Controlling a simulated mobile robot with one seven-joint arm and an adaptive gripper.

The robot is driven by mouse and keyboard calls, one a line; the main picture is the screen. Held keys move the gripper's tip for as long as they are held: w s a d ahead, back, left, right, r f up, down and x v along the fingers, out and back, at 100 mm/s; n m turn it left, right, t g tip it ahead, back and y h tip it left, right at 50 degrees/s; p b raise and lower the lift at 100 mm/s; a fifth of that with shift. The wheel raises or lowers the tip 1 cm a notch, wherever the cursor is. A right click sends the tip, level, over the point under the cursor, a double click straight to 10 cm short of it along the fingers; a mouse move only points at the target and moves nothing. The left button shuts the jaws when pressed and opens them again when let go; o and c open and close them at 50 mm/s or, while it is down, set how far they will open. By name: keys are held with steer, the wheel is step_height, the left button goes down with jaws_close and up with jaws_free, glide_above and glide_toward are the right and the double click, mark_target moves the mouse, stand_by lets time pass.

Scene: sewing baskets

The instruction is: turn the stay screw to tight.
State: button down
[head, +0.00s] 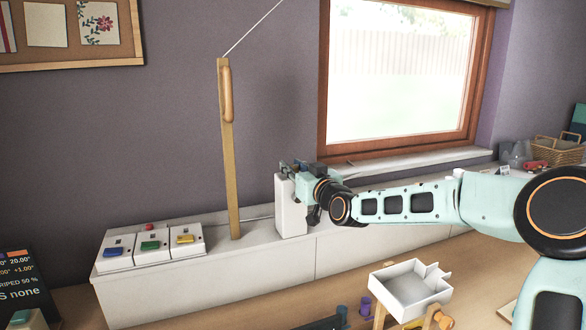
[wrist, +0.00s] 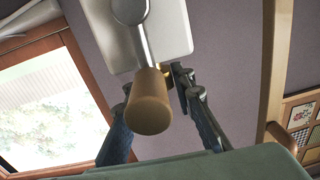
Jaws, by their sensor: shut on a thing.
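In the head view my gripper (head: 297,172) is at the top of a white post (head: 291,208) on the sill ledge. In the wrist view a metal arm (wrist: 141,45) with a rounded wooden grip (wrist: 150,103) stands out from the white block (wrist: 174,28); it appears to be the stay screw's handle. My gripper's fingers (wrist: 153,86) are on both sides of the grip, shut on it. A bit of brass shows behind the grip, by the right fingertip. The grip hides part of the left fingertip and contact. The screw's tightness cannot be told.
A tall wooden lever (head: 229,165) with a cord stands left of the post, joined by a thin rod (head: 259,218). Switch boxes (head: 150,245) sit further left. The window (head: 400,80) is behind my arm. A white tray (head: 408,290) stands in front.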

steer(key=shift+a+f+m+h+b, duration=0.1)
steer(key=shift+a+m+h+b, duration=0.05)
steer(key=shift+m+h+b, duration=0.4)
steer(key=shift+s+a+m+t+h+b, duration=0.1)
steer(key=shift+m+t+h+b, duration=0.6)
steer(key=shift+h, duration=0.45)
steer(key=shift+r+m+h+p, duration=0.2)
steer(key=shift+m+h+p, duration=0.15)
steer(key=shift+m+h, duration=1.2)
steer(key=m+h+p, duration=0.1)
steer(key=h+p, duration=0.2)
steer(key=h, duration=0.1)
steer(key=m+h+p, duration=0.2)
steer(key=h+p, duration=0.1)
steer(key=shift+r+m+g+h, duration=0.15)
steer(key=shift+m+g+h, duration=0.15)
steer(key=shift+g+h, duration=0.1)
steer(key=m+g+h+p, duration=0.1)
steer(key=m+h+p, duration=0.1)
steer(key=m+g+h+p, duration=0.3)
steer(key=g+h+p, duration=0.1)
steer(key=h+p, duration=0.1)
steer(key=shift+d+f+m, duration=0.2)
steer(key=shift+f+m, duration=0.05)
steer(key=shift+m, duration=0.15)
steer(key=shift+m+g+h, duration=0.35)
steer(key=shift+m+g, duration=0.05)
steer(key=c, duration=1.6)
jaws_free()
steer(key=shift+d, duration=0.1)
